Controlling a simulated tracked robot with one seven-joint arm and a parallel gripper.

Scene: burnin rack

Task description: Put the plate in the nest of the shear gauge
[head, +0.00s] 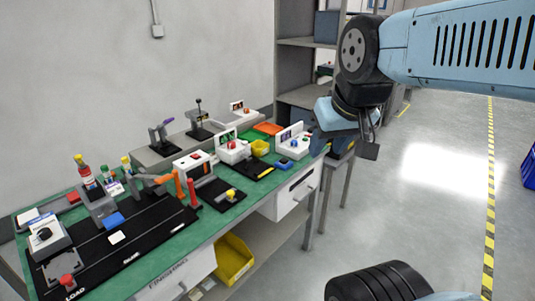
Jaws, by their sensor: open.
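A small flat white piece (117,237), which may be the plate, lies on the long black mat (140,248) at the left of the green bench. Several small devices stand on the bench, and I cannot tell for sure which is the shear gauge; its nest cannot be made out. A grey fixture (62,266) with a red knob sits at the near left of the mat. My gripper (345,149) is open, high near the bench's far right end, well away from the white piece. No held object shows.
The green bench (232,215) stands along the wall. A white box with a black dial (43,236), a blue block (114,220) and orange handles (185,188) crowd the left half. A yellow bin (233,261) sits below.

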